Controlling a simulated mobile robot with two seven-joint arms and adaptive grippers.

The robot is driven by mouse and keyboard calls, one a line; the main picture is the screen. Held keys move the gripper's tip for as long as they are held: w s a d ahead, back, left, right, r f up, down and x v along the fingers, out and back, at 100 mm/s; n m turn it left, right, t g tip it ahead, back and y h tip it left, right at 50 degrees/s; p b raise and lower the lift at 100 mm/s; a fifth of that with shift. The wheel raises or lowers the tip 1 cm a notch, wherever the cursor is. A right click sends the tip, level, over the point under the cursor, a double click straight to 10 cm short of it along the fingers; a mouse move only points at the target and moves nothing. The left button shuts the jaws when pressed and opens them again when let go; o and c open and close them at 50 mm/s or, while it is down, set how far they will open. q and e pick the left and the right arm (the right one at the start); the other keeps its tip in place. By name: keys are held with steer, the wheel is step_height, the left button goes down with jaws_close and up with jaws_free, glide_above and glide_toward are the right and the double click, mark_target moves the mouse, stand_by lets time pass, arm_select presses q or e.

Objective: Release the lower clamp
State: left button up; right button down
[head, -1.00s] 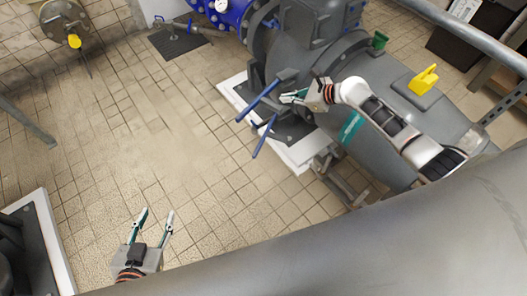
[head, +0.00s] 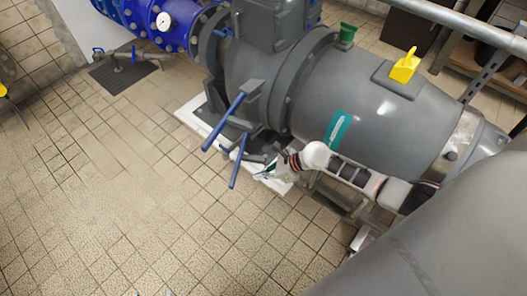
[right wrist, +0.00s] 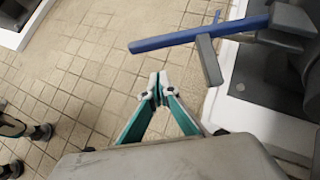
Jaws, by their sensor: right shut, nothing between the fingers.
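Two long blue clamp handles stick out from the front of the grey machine in the head view. The upper handle (head: 223,121) slants down to the left. The lower handle (head: 238,161) hangs more steeply below it. My right gripper (head: 262,176) is low, to the right of the lower handle's end and apart from it. In the right wrist view my right gripper (right wrist: 160,82) has its fingertips together, with nothing between them. A blue handle (right wrist: 200,34) lies beyond the fingertips there; I cannot tell which one.
The grey machine body (head: 385,100) stands close above my right arm, with a yellow part (head: 405,66) on top. A blue flanged pipe (head: 160,22) joins it at the back. A white-edged plinth (head: 192,117) lies below. The tiled floor (head: 120,200) at left is clear.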

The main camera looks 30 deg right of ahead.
arm_select(q)
steer(key=shift+w+d+r+n+b, duration=0.25)
steer(key=shift+d+r+b, duration=0.1)
steer(key=shift+d+b, duration=0.1)
steer(key=shift+w+d+r+n+b, duration=0.2)
steer(key=shift+d+r+b, duration=0.1)
steer(key=shift+d+b, duration=0.15)
arm_select(e)
steer(key=w+a+f, duration=0.2)
steer(key=w+a, duration=0.2)
steer(key=shift+a+f, duration=0.15)
steer(key=shift+a, duration=0.25)
